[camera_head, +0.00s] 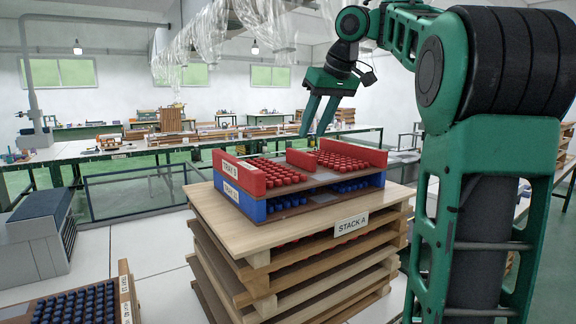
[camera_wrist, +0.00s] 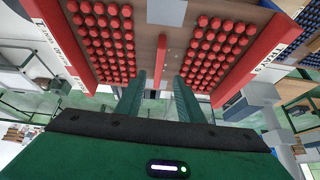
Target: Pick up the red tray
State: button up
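The red tray (camera_head: 239,173) lies on top of a blue tray (camera_head: 242,202) on the wooden pallet stack marked STACK A. It has red end walls, a red middle divider (camera_head: 301,160) and rows of red pieces. In the wrist view the divider (camera_wrist: 161,62) points down between my two fingers. My gripper (camera_head: 314,135) is above the far side of the tray, fingers pointing down. I cannot tell whether the fingertips touch the tray.
The pallet stack (camera_head: 225,228) stands on a light floor. Another stack with blue pieces (camera_head: 75,305) is at the lower left. A grey cabinet (camera_head: 40,235) stands at the left. A dark-framed railing (camera_head: 135,188) and workbenches are behind.

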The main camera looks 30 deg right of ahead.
aim_at(300, 154)
jog(key=shift+w+d+r, duration=0.2)
jog(key=shift+w+r, duration=0.1)
jog(key=shift+w, duration=0.2)
jog(key=shift+w+f, duration=0.2)
jog(key=shift+x, duration=4.95)
jog(key=shift+a, duration=0.15)
jog(key=shift+f, duration=0.2)
grip_shut()
